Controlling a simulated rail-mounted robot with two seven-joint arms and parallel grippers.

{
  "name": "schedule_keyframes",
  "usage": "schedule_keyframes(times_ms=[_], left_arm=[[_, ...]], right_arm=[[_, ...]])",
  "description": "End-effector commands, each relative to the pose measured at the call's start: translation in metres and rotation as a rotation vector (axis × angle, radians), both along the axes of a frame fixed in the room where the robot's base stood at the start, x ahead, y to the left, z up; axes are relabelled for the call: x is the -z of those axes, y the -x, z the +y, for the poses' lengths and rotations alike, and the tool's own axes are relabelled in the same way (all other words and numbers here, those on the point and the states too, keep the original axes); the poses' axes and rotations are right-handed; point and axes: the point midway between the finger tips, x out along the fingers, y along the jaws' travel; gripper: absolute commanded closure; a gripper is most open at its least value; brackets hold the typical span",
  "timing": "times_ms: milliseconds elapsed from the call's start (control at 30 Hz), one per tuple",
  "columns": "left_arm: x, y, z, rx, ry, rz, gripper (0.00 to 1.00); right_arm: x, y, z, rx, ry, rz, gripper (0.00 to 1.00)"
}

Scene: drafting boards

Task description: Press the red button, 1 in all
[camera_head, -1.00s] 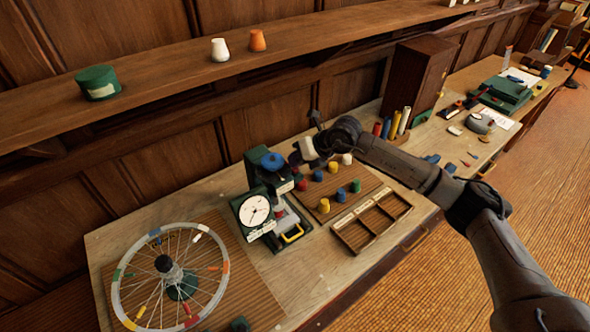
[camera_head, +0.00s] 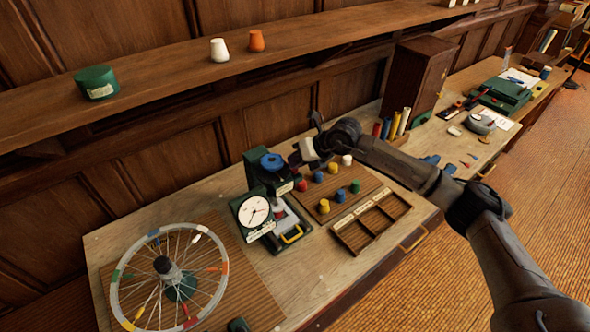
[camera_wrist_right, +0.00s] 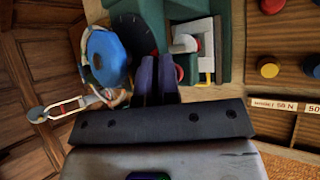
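A green press with a white dial (camera_head: 254,211) and a blue knob on top (camera_head: 271,162) stands on the bench. A small red piece (camera_head: 280,215) sits low inside the press; it shows in the right wrist view (camera_wrist_right: 180,73) just right of the fingers. Another red, button-like piece (camera_head: 301,185) is on a wooden board with several coloured ones. My right gripper (camera_head: 292,161) hangs just right of the blue knob, above the press. In the right wrist view its dark fingers (camera_wrist_right: 158,78) look shut and empty, close to the blue knob (camera_wrist_right: 106,58). My left gripper is out of view.
A compartment tray (camera_head: 370,222) with labels lies right of the press. A spoked wheel (camera_head: 168,275) stands at the left. A dark cabinet (camera_head: 418,82) and coloured rolls stand behind my right arm. A shelf (camera_head: 170,80) runs above the bench.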

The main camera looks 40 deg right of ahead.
Motion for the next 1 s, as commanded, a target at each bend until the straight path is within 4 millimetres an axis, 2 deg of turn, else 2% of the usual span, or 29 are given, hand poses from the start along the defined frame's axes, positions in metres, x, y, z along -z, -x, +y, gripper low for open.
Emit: schedule_keyframes(times_ms=[33, 500, 1000], left_arm=[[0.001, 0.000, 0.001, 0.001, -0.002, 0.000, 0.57], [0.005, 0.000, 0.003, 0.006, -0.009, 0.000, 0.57], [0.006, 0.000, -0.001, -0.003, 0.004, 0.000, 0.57]], right_arm=[[0.006, 0.001, 0.000, 0.000, 0.003, 0.008, 1.00], [0.018, 0.002, 0.001, -0.001, 0.006, 0.018, 1.00], [0.020, 0.001, 0.001, 0.000, 0.007, 0.020, 1.00]])
